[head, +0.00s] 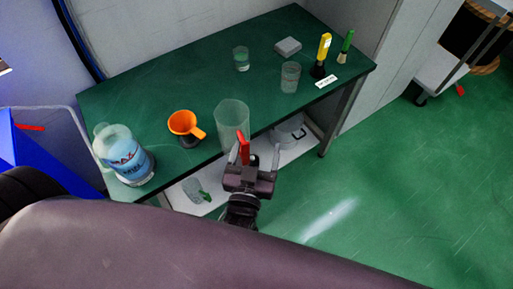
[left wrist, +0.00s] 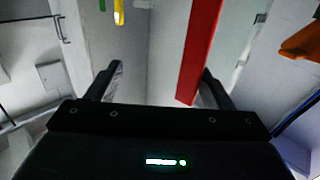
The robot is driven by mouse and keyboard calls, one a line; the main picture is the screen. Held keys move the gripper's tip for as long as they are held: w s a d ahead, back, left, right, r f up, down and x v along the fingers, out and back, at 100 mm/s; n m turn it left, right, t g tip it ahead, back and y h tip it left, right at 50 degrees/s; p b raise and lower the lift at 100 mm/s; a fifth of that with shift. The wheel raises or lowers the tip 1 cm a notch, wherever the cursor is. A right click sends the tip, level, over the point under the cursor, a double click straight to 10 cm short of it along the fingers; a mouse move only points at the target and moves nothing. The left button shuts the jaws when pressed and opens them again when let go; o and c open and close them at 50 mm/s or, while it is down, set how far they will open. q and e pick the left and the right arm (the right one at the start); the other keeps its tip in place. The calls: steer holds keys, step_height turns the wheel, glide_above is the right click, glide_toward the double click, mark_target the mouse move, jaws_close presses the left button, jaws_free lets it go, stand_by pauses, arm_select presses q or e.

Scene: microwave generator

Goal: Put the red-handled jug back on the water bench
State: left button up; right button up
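The red-handled jug is a clear, tall vessel (head: 232,113) at the front edge of the green bench (head: 155,98); its base is partly hidden. Its red handle (head: 244,150) points toward me. My left gripper (head: 251,165) is at the handle, with its fingers apart and the handle between them in the picture. In the left wrist view, the red handle (left wrist: 200,50) lies close to the right finger of the open left gripper (left wrist: 160,85), with a wide gap to the other finger. I cannot tell whether either finger touches it. My right gripper is out of view.
Left of the jug are an orange funnel (head: 184,123) and a blue-labelled bottle (head: 124,153). Farther back stand two clear beakers (head: 241,59) (head: 290,77), a grey block (head: 288,46), and yellow (head: 324,46) and green (head: 347,41) handled tools. A lower shelf (head: 180,194) holds a pot (head: 287,131).

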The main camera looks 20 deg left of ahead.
arm_select(q)
jaws_close()
stand_by(0.3)
arm_select(e)
steer(key=shift+s, duration=0.1)
stand_by(0.5)
